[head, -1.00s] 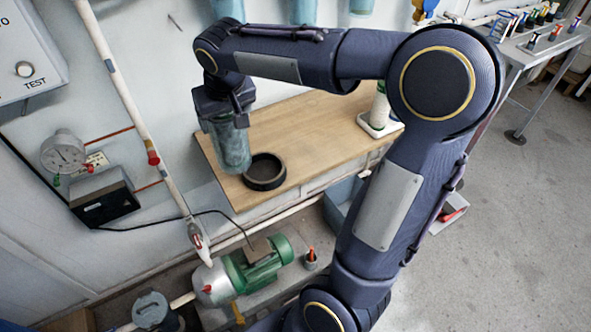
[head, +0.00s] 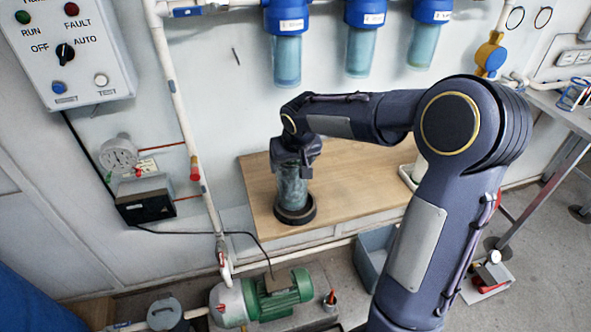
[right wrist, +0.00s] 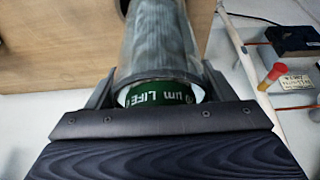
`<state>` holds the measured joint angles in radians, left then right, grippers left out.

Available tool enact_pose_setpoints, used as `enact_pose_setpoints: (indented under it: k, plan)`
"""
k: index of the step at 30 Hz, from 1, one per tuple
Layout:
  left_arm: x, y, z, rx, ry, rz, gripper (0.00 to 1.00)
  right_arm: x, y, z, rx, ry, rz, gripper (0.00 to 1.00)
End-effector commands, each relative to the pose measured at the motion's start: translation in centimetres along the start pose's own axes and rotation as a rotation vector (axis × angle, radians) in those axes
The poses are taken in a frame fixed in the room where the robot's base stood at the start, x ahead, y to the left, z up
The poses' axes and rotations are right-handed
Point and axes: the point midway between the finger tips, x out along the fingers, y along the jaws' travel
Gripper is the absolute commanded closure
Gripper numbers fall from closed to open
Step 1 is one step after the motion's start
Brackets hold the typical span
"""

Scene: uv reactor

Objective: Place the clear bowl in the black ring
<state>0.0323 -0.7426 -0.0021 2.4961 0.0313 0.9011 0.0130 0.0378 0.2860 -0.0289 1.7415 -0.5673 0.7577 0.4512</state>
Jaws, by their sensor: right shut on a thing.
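The clear bowl (head: 292,187) is upright, with a pale ribbed cartridge inside; it also shows in the right wrist view (right wrist: 158,45), with a green lettered band at the cartridge's near end. My right gripper (head: 293,160) is shut on the bowl's upper part, and its fingers (right wrist: 160,92) flank it in the wrist view. The black ring (head: 309,214) lies on the wooden bench. The bowl's lower end appears inside the ring's outline, and I cannot tell whether it touches the bottom. My left gripper is out of view.
The wooden bench top (head: 360,182) is clear to the right of the ring. Blue-capped filter housings (head: 361,50) hang on the wall above. A vertical white pipe (head: 178,100) stands left of the bench. A green pump motor (head: 282,292) sits below it.

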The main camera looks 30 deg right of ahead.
Motion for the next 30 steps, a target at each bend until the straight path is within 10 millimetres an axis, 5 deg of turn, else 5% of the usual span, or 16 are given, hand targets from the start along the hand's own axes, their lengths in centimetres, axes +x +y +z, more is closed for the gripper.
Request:
enact_pose_setpoints:
  k: [15,28,29,30]
  plan:
    - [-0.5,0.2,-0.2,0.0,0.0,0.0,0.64,5.5,1.2,0.3,-0.001,0.001,0.0,0.72]
    - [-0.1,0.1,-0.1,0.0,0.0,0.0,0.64,6.2,1.2,0.6,0.0,0.004,-0.001,0.72]
    - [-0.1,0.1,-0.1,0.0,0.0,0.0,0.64,6.2,1.2,0.6,0.0,0.002,-0.001,0.23]
    - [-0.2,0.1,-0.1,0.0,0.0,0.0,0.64,6.1,1.2,0.6,0.0,0.002,-0.001,0.18]
